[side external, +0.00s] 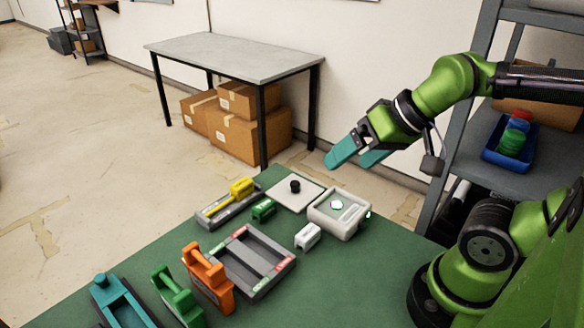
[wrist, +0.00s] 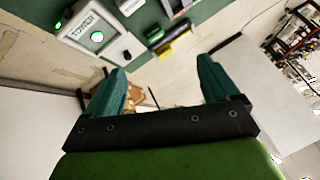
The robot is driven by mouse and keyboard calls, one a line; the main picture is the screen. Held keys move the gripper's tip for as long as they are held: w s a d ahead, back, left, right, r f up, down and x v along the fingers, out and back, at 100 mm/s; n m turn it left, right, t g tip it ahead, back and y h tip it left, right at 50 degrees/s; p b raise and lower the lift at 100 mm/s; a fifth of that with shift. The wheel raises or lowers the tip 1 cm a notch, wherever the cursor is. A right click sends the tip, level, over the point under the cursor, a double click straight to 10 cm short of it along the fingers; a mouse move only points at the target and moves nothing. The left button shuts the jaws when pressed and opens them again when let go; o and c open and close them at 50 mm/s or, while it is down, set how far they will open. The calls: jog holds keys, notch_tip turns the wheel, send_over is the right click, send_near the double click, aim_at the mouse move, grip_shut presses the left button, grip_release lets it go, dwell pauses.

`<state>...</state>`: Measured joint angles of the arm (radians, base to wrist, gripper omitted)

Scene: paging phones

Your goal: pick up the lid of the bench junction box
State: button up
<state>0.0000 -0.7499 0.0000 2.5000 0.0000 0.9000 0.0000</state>
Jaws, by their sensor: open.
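A flat pale square lid (side external: 283,198) with a black knob on top lies at the far edge of the green table in the side view. I cannot tell whether a box body is under it. Beside it on the right is a whitish box (side external: 338,222) with a round light on top; in the wrist view this box (wrist: 76,35) reads "TOWER". My gripper (side external: 352,162) is open and empty, in the air above and beyond the far table edge. Its teal fingers (wrist: 162,69) are spread in the wrist view, with no object between the tips.
Near the lid stand a small green block (side external: 263,210), a yellow-handled tool (side external: 241,188) in a grey holder and a small white block (side external: 307,236). A grey tray (side external: 283,279), an orange piece (side external: 208,275) and green and teal pieces stand nearer. A shelf (side external: 474,165) rises at right.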

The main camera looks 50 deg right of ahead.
jog(key=c, duration=0.6)
jog(key=shift+o, duration=0.2)
jog(key=n+g+h, duration=0.1)
jog(key=g+h, duration=0.1)
jog(key=g, duration=0.5)
send_over(295, 183)
jog(key=f, duration=1.6)
jog(key=shift+w, duration=0.2)
jog(key=shift+s+d+f, duration=0.1)
jog(key=shift+s+f, duration=0.05)
jog(key=shift+f, duration=3)
